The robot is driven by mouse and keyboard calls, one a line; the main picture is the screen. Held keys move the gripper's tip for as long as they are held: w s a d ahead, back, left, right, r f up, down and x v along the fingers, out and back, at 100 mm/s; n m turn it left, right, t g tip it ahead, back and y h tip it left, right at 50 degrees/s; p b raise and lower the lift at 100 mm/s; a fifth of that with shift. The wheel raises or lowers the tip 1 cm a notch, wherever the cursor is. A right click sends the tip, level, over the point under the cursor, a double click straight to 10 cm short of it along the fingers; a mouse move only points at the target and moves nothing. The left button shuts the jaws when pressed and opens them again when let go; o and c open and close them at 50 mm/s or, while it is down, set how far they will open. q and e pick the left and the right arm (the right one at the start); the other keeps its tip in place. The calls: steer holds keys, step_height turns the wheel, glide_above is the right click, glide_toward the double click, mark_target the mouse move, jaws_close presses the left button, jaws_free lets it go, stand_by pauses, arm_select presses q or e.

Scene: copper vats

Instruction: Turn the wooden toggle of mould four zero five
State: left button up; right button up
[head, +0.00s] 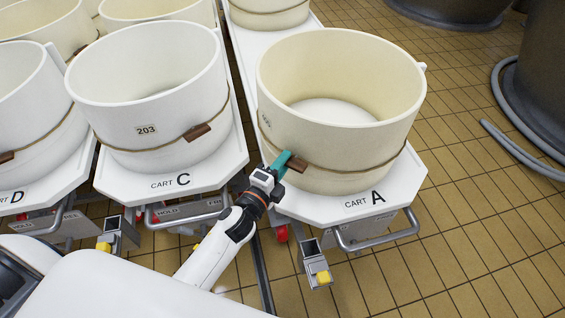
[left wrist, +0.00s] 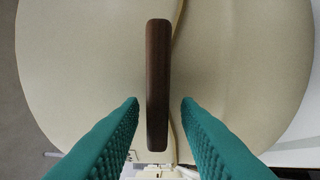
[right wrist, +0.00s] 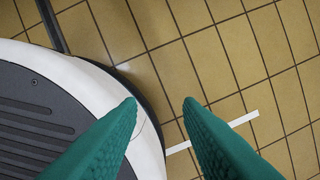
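A cream mould (head: 340,110) stands on the white cart A (head: 330,208), with a cord around it. Its number label (head: 265,119) is turned too far to read surely. Its brown wooden toggle (head: 297,163) sits on the cord at the front left. My left gripper (head: 287,160) is at this toggle. In the left wrist view the toggle (left wrist: 158,85) stands lengthwise between the open teal fingers (left wrist: 159,103), with a gap on each side. My right gripper (right wrist: 160,102) is open and empty over the floor, outside the head view.
Mould 203 (head: 145,100) stands on cart C (head: 190,178) to the left, with its own toggle (head: 197,132). Cart D (head: 60,185) is further left. Cart A has a metal handle (head: 380,240) in front.

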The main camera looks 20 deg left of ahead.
arm_select(q)
steer(key=shift+s, duration=0.1)
steer(key=s, duration=0.4)
steer(key=s+a, duration=0.1)
steer(key=s, duration=0.2)
steer(key=s+a, duration=0.1)
steer(key=s, duration=0.3)
steer(key=shift+s+a, duration=0.15)
steer(key=shift+s, duration=0.15)
arm_select(e)
steer(key=shift+w+a+r, duration=0.1)
steer(key=shift+w+r, duration=0.25)
steer(key=shift+r, duration=0.2)
steer(key=shift+s, duration=0.1)
